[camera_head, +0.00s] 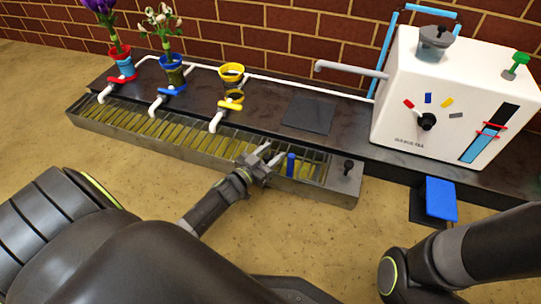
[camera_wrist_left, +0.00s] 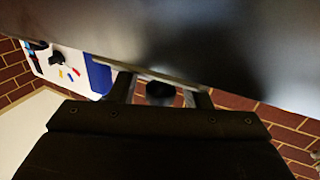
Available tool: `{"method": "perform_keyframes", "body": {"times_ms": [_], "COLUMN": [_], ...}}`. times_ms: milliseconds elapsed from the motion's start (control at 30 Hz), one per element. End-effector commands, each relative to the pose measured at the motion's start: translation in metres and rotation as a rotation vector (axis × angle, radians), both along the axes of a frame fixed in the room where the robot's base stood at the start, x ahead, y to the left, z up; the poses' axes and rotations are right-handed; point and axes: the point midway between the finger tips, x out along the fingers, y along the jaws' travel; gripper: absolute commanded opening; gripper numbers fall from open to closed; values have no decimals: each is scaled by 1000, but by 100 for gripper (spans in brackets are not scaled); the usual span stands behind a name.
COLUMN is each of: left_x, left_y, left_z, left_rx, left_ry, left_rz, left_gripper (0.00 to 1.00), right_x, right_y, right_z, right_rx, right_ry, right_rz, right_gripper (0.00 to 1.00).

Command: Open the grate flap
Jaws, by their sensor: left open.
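The long metal grate (camera_head: 165,130) runs along the front of the dark bench, with yellowish slats. Near its right end a short section (camera_head: 310,168) carries an upright blue handle (camera_head: 291,163). My left gripper (camera_head: 275,153) is open over the grate, its fingertips just left of the blue handle and pointing toward it. I cannot tell whether they touch it. In the left wrist view the two fingers (camera_wrist_left: 162,94) stand apart, with a dark round thing (camera_wrist_left: 160,89) showing between them. A large dark surface hides much of that view. My right gripper is out of view.
A black knob (camera_head: 347,167) stands on the grate's right end. Behind are red, blue and yellow taps (camera_head: 229,106), flower pots (camera_head: 173,72) and a white machine (camera_head: 440,95) with a dial. A blue pedal (camera_head: 440,198) sits at right. The floor in front is bare.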

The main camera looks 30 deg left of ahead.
Motion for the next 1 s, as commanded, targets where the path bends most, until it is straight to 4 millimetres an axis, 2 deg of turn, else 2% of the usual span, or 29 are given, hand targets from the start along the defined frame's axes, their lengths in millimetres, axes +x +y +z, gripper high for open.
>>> {"method": "perform_keyframes", "body": {"times_ms": [200, 533, 1000], "left_x": [0, 0, -3], "left_y": [0, 0, 0], "left_z": [0, 0, 2], "left_rx": [0, 0, -2], "left_ry": [0, 0, 8], "left_rz": [0, 0, -1], "left_gripper": [42, 0, 0], "right_x": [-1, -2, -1], "right_y": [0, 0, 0], "right_z": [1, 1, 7], "right_rx": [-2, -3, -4], "right_ry": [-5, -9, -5], "right_rz": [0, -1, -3], "right_gripper": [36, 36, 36]}}
